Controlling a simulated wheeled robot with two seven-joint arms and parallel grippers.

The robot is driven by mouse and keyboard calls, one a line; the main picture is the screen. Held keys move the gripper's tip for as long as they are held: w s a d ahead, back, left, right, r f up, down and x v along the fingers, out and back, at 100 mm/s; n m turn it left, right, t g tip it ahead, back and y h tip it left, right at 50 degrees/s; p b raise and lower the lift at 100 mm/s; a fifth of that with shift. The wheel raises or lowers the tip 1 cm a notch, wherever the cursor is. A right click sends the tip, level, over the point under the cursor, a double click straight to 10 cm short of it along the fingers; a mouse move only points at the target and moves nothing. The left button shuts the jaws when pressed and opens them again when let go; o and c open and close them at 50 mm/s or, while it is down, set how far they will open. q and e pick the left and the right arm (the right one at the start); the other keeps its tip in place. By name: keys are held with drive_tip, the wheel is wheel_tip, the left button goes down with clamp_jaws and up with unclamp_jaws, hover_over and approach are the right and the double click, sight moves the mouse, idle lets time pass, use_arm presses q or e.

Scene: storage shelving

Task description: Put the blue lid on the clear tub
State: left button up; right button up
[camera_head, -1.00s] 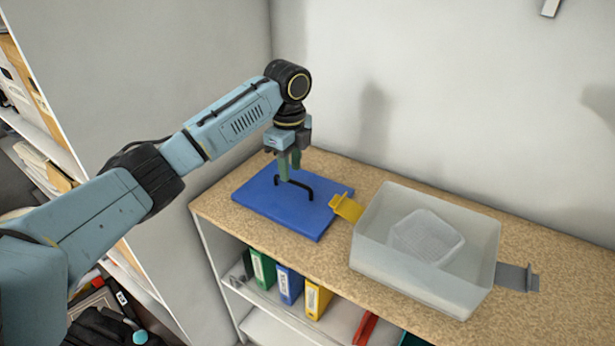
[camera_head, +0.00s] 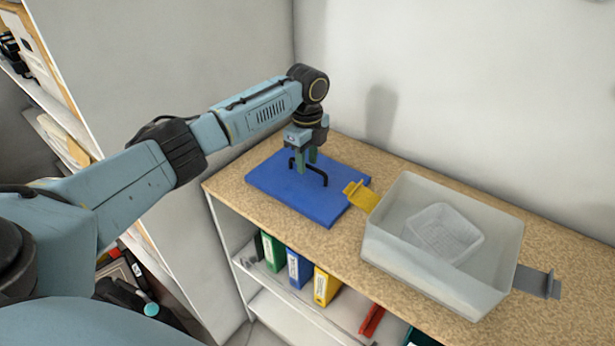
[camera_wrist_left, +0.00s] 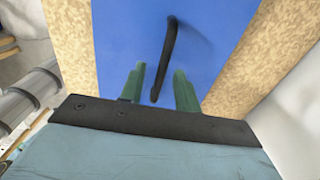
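The blue lid (camera_head: 330,208) lies flat on the speckled shelf top, with a black handle (camera_head: 322,177) standing up from its middle. The clear tub (camera_head: 440,278) stands open to the right of the lid, with a small white basket (camera_head: 445,232) inside. My left gripper (camera_head: 306,160) points down over the lid at its handle. In the left wrist view its green fingers (camera_wrist_left: 160,90) are apart, with the handle (camera_wrist_left: 168,60) running between them; neither finger clearly touches it. My right gripper is not in view.
A yellow latch (camera_head: 360,195) sticks out from the tub's left side and a grey latch (camera_head: 537,281) from its right. The wall (camera_head: 450,90) is close behind the shelf top (camera_head: 228,188). Binders (camera_head: 292,282) stand on the shelf below.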

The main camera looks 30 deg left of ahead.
sight(308, 173)
use_arm(q)
drive_tip(key=shift+f, duration=1.35)
clamp_jaws()
drive_tip(key=shift+r, duration=0.1)
